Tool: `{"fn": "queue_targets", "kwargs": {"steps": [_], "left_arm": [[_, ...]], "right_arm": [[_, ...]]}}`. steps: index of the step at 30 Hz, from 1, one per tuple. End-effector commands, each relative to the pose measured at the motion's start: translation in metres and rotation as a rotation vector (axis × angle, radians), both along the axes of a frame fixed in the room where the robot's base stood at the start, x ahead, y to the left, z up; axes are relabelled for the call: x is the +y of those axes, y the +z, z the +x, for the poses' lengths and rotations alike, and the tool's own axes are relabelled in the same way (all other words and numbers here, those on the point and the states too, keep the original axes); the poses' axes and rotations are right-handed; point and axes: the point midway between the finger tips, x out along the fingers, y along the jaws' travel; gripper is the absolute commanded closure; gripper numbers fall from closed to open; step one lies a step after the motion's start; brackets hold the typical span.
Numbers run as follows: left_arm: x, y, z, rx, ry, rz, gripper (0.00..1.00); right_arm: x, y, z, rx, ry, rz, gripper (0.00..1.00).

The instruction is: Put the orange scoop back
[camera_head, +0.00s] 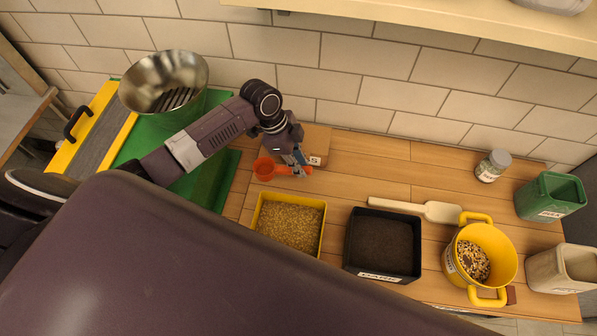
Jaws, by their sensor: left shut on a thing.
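The orange scoop (265,168) is at the left part of the wooden counter, with its round bowl to the left and its handle to the right. My left gripper (301,168) is shut on the scoop's handle from above. The scoop is over or on the counter behind the yellow bin of pale grain (324,217); I cannot tell whether it touches the wood. A small wooden block with a label (317,145) is just behind the gripper and partly hidden by it. My right gripper is not in view.
A black bin of dark grain (348,240), a cream scoop (441,211), a yellow two-handled pot (508,250), a lidded jar (487,173), a green container (548,200) and a beige container (548,270) stand to the right. A metal bowl (150,75) is at the left. Bare counter (385,170) lies behind the black bin.

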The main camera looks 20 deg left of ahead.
Motion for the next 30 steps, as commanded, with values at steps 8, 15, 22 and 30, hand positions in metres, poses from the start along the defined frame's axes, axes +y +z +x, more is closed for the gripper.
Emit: {"fn": "queue_targets", "kwargs": {"steps": [8,15,22,30], "left_arm": [[-0.001,-0.034,0.000,-0.001,-0.001,-0.001,1.00],[-0.001,-0.065,0.000,0.000,0.001,-0.002,1.00],[0.000,-0.071,0.001,-0.002,0.000,0.000,1.00],[0.000,-0.074,0.001,-0.001,-0.001,0.000,0.78]], "right_arm": [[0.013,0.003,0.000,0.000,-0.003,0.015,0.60],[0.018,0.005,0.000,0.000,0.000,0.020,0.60],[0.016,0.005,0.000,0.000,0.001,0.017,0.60],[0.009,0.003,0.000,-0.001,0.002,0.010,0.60]]}}
